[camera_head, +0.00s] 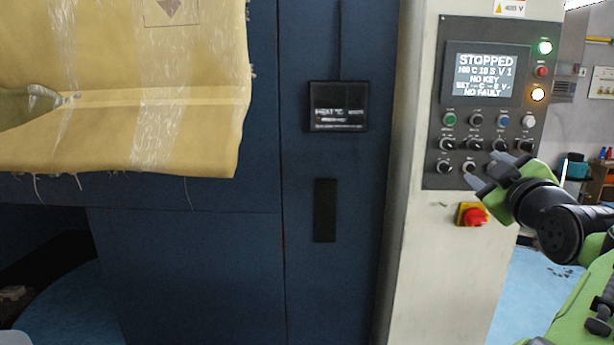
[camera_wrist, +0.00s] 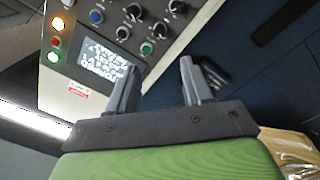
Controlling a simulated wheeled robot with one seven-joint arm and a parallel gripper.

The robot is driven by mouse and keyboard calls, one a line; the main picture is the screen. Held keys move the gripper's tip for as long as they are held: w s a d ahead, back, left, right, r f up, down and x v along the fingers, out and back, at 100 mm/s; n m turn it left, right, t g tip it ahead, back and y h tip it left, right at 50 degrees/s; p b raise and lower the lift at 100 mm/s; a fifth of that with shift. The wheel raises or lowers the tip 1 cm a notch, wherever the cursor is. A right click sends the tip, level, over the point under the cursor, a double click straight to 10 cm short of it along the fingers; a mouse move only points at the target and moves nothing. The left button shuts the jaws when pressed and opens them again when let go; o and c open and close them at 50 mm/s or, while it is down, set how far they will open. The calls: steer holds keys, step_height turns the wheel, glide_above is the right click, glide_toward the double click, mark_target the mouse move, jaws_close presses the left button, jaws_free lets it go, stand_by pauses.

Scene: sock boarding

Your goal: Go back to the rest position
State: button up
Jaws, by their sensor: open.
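My gripper (camera_head: 484,173) is at the right of the head view, in front of the lower part of the control panel (camera_head: 432,165). Its jaws are apart, with nothing between them. In the wrist view the two grey fingers of my gripper (camera_wrist: 158,85) are spread and empty. The panel's screen (camera_head: 485,75) reads "STOPPED", "NO KEY" and "NO FAULT". The fingertips overlap the lower row of knobs in the head view; I cannot tell whether they touch any.
A dark blue cabinet (camera_head: 200,262) fills the middle, with a small black display (camera_head: 338,107). Blue floor (camera_head: 545,290) shows at right.

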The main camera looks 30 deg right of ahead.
steer(key=w+a+f+g+y, duration=0.1)
steer(key=w+a+f+y, duration=0.1)
steer(key=a+f, duration=0.35)
steer(key=w+a+f+m+g+y, duration=0.1)
steer(key=w+a+f+y, duration=0.15)
steer(key=a, duration=0.65)
steer(key=w+a+f+g+y, duration=0.1)
steer(key=w+a+f+y, duration=0.15)
steer(key=a, duration=0.55)
steer(key=s+a+f+m+g+y, duration=0.1)
steer(key=s+a+f+g+y, duration=0.2)
steer(key=s+a+f, duration=1.2)
step_height(320, 180, down, 3)
steer(key=s+g, duration=0.1)
steer(key=g, duration=0.2)
steer(key=shift+s+a+m+g, duration=0.2)
steer(key=shift+a+m+g, duration=0.1)
steer(key=shift+g, duration=0.1)
